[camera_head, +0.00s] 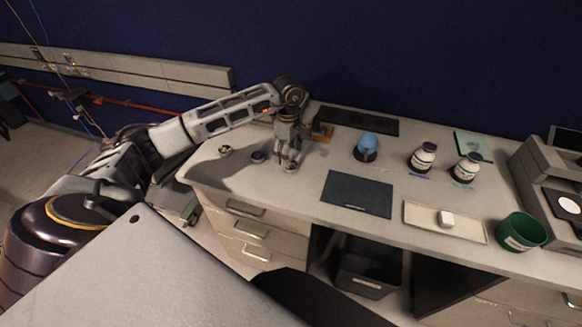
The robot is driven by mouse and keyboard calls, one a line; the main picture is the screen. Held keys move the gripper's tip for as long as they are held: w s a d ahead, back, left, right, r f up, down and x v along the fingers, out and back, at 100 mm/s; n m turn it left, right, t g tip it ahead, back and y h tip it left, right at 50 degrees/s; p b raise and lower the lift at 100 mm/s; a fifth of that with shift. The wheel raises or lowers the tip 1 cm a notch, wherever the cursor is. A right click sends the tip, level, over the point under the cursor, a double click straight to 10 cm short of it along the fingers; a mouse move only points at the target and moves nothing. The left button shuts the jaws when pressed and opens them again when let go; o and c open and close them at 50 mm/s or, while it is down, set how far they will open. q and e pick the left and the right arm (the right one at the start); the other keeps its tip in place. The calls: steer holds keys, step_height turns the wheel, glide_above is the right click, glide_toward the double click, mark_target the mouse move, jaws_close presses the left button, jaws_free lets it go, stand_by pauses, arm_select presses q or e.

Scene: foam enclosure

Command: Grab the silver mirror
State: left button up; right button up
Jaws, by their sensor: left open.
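My left gripper (289,161) points down over the left part of the grey desk (310,192), its fingers apart. A small pale round thing (291,169) lies on the desk just under the fingertips. It may be the silver mirror, but it is too small and too covered to be sure. I cannot tell whether the fingers touch it. My right gripper is out of view.
Two small round items, one dark (258,157) and one pale-topped (225,150), lie left of the gripper. A brown wooden piece (322,132) stands close behind it. A blue egg-like object (368,144), two bottles (424,156), a dark mat (357,194), a tray (420,220) and a green pot (521,232) are to the right.

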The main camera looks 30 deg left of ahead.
mark_target(291, 165)
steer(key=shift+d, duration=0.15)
arm_select(q)
steer(key=shift+d+f, duration=0.15)
steer(key=shift+f, duration=0.4)
steer(key=f, duration=0.1)
steer(key=f+p, duration=0.1)
steer(key=shift+w+d+f, duration=0.2)
steer(key=shift+f, duration=0.85)
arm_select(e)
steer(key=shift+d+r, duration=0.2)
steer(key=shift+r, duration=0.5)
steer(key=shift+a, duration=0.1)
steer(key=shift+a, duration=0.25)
arm_select(q)
steer(key=c, duration=0.9)
steer(key=shift+c, duration=1.2)
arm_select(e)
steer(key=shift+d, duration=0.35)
